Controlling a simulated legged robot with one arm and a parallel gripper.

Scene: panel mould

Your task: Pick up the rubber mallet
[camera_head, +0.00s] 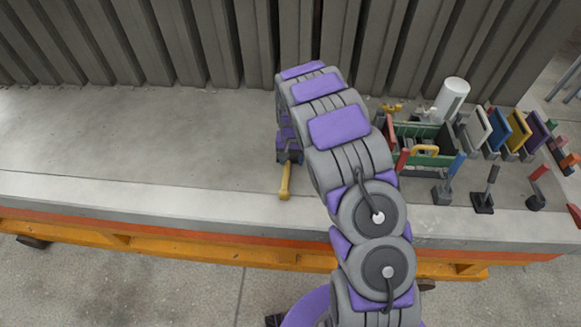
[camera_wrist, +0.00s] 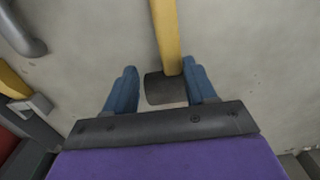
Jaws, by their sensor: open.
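The rubber mallet has a yellow handle and a dark head. In the head view its handle (camera_head: 285,182) points toward the slab's front edge, and its head is hidden by my gripper. In the wrist view the dark mallet head (camera_wrist: 164,89) lies between my blue fingers, with the yellow handle (camera_wrist: 165,35) running up and away. My gripper (camera_wrist: 159,68) is open, with one finger on each side of the mallet; I cannot tell whether either touches it. In the head view my gripper (camera_head: 289,154) is over the mallet's far end.
A green tool tote (camera_head: 428,160) and a white cylinder (camera_head: 450,100) stand to the right. A ribbed grey wall (camera_head: 200,40) rises behind. The slab left of the mallet is clear.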

